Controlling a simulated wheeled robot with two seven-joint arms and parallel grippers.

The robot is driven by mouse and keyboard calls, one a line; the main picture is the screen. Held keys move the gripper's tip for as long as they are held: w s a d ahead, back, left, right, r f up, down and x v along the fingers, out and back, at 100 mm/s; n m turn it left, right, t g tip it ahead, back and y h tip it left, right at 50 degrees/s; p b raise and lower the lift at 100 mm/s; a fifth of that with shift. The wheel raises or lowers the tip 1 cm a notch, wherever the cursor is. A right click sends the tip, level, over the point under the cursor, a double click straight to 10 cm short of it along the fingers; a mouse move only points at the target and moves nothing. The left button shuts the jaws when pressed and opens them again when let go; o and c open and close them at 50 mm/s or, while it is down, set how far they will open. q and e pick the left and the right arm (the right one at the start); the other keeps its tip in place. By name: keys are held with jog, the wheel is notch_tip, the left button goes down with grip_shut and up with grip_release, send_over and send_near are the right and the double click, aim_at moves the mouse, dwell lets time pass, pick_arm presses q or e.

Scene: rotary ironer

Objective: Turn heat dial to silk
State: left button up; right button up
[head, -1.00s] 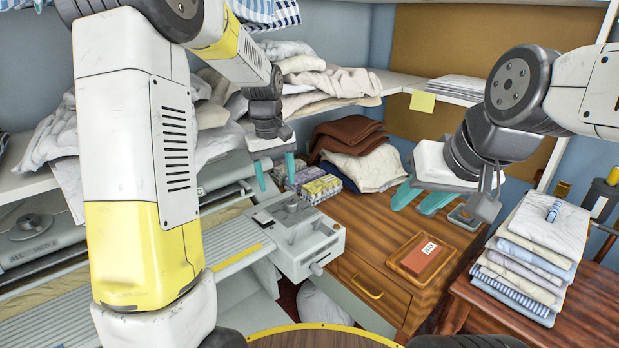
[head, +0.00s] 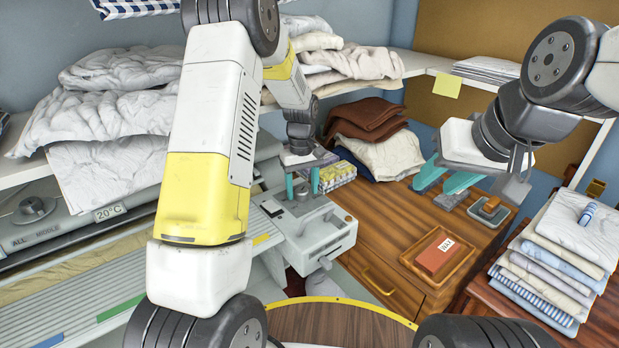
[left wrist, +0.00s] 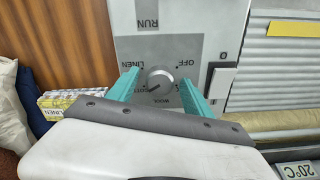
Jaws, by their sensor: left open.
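The heat dial (left wrist: 159,80) is a round grey knob on the ironer's light grey control box (head: 325,238). In the left wrist view its pale mark points down and left, towards a partly covered label that seems to read cotton. LINEN and OFF labels show above it; I cannot read a silk label. My left gripper (head: 302,190) is open over the box; in the left wrist view its teal fingers (left wrist: 158,88) stand on either side of the dial. I cannot tell whether they touch it. My right gripper (head: 444,181) is open and empty above the wooden cabinet.
A switch (left wrist: 221,80) sits close beside one left finger. The wooden cabinet (head: 385,225) holds a tray with a red box (head: 436,256). Folded cloths (head: 570,240) are stacked at right. Patterned boxes (head: 335,174) stand behind the control box.

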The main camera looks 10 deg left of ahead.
pick_arm(q)
grip_shut()
jog(key=shift+m, duration=0.4)
jog(key=m, duration=0.5)
jog(key=shift+a+m, duration=0.15)
jog(key=shift+m, duration=0.15)
jog(key=m, duration=0.5)
jog(key=shift+m, duration=0.3)
dwell(0.4)
grip_release()
